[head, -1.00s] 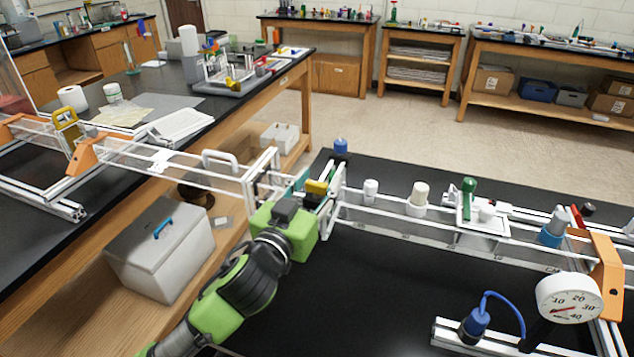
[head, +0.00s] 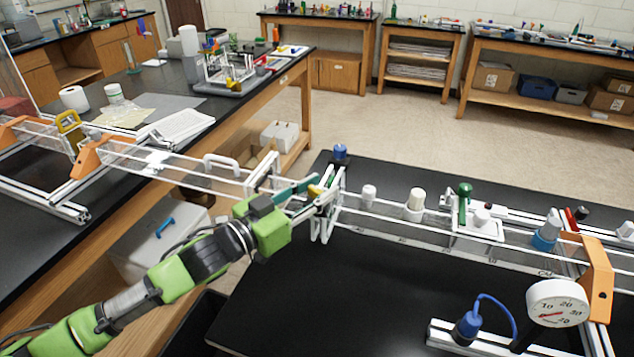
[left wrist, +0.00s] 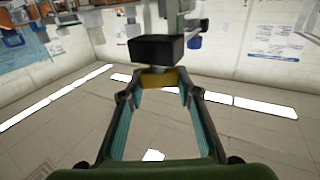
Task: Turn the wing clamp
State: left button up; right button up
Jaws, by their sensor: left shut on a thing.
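The wing clamp is a small yellow piece (head: 315,191) at the left end of the white extrusion frame (head: 385,211). In the left wrist view the yellow wing (left wrist: 158,78) sits between the fingertips, against a black block (left wrist: 157,48). My left gripper (head: 318,196) reaches it from the lower left, its teal fingers running to the clamp. In the left wrist view the gripper (left wrist: 157,88) is shut on the yellow wing. The fingers partly hide the clamp in the head view. My right gripper is in neither view.
A blue knob (head: 340,152) stands just behind the clamp. White and green fittings (head: 464,190) line the frame to the right. A round dial gauge (head: 557,303) and a blue plug (head: 467,327) are at the front right. The black bench top (head: 370,290) before the frame is clear.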

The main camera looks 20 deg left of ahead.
pick_arm(q)
jog(key=m+g+h, duration=0.1)
jog(key=m+g+h+p, duration=0.1)
jog(key=m+h+p, duration=0.1)
jog(key=shift+w+a+r+g+h, duration=0.15)
jog(key=shift+r+g+h, duration=0.15)
jog(key=shift+g+h, duration=0.1)
jog(key=shift+m+g+h+p, duration=0.5)
jog(key=shift+m+g+p, duration=0.1)
jog(key=shift+f+m+g+h+p, duration=0.2)
jog(key=shift+m+g+h+p, duration=0.15)
jog(key=shift+m+g+h, duration=0.85)
jog(key=shift+g, duration=0.8)
jog(key=o, duration=1.2)
jog(key=shift+c, duration=0.2)
jog(key=shift+f, duration=0.1)
jog(key=v, duration=1.1)
jog(key=shift+s+a, duration=0.3)
jog(key=shift+s, duration=0.05)
